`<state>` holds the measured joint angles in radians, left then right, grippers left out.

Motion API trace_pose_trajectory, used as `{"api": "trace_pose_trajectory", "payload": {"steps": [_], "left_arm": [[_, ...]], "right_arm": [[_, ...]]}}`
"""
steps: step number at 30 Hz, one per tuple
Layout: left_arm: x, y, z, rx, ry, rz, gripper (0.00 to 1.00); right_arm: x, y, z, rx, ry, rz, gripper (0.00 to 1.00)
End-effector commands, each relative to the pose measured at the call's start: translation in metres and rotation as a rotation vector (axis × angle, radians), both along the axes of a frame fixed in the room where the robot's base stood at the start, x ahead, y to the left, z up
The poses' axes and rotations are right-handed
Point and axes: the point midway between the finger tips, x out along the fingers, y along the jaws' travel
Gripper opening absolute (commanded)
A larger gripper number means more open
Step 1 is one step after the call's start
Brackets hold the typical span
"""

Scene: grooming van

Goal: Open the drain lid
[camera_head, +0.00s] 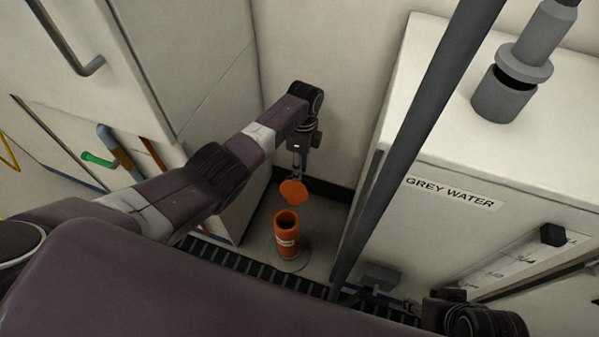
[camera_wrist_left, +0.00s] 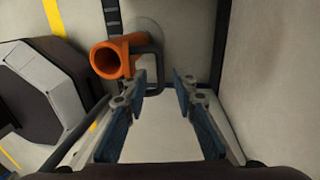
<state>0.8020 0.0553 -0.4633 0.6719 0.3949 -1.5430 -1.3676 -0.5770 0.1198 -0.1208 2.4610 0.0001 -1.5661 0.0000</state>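The drain is an upright orange pipe (camera_head: 287,232) with a pale label on its side, standing on the floor in a narrow gap. Its round mouth is uncovered. The round orange lid (camera_head: 293,191) is raised off the mouth, tilted up behind it. My left gripper (camera_head: 297,172) hangs just above the lid. In the left wrist view, my left gripper (camera_wrist_left: 162,78) has its fingers apart, and the open pipe (camera_wrist_left: 107,60) is ahead to the left. A dark bent bar (camera_wrist_left: 153,62) runs from the pipe towards the left fingertip; contact is unclear. My right gripper (camera_head: 380,280) shows only partly.
A white tank marked GREY WATER (camera_head: 450,192) stands to the right, with a grey pipe fitting (camera_head: 510,75) on top. A dark slanted pole (camera_head: 410,140) crosses in front of it. White cabinets (camera_head: 190,60) close off the left. A dark slatted strip (camera_head: 250,268) runs along the floor.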

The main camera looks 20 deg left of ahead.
Motion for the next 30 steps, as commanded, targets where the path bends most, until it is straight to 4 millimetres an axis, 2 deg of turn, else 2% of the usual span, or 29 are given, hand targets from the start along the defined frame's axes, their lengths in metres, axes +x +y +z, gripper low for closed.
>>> {"api": "trace_pose_trajectory", "payload": {"steps": [9, 15, 20, 30], "left_arm": [[0.009, 0.001, 0.066, 0.001, -0.004, 0.0, 0.26], [0.012, 0.0, 0.094, 0.0, -0.001, 0.002, 0.26], [0.013, 0.0, 0.102, 0.0, 0.001, 0.001, 0.26], [0.013, 0.0, 0.102, 0.0, 0.001, 0.001, 0.26]], "right_arm": [[0.0, 0.0, 0.0, 0.0, 0.0, 0.0, 0.4], [0.0, 0.0, 0.0, 0.0, 0.0, 0.0, 0.4], [0.0, 0.0, 0.0, 0.0, 0.0, 0.0, 0.4], [0.0, 0.0, 0.0, 0.0, 0.0, 0.0, 0.4]]}}
